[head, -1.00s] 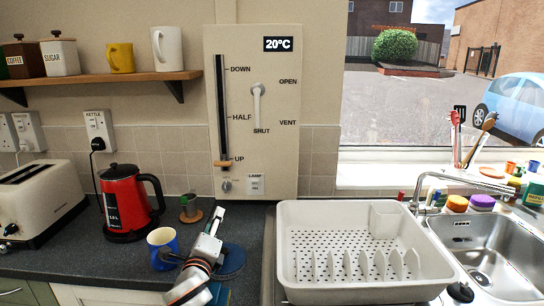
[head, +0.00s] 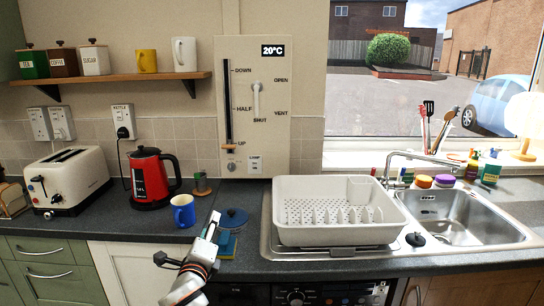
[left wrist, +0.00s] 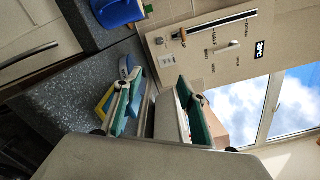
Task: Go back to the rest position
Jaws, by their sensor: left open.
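My left gripper (head: 214,228) is over the front of the dark counter, right of and nearer than the blue mug (head: 183,212). It is open, and no object shows between its green-padded fingers in the left wrist view (left wrist: 160,100). In the head view it partly covers a flat blue-green item with some yellow (head: 228,246). The round blue lid-like item (head: 236,216) lies just beyond it to the right. My right gripper is in neither view.
The red kettle (head: 151,180) and cream toaster (head: 68,180) stand to the left. The white dish rack (head: 335,233) stands right of my gripper, beside the steel sink (head: 470,215). A wall shelf (head: 120,78) holds canisters and mugs. Bare counter (head: 130,228) lies left of the blue mug.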

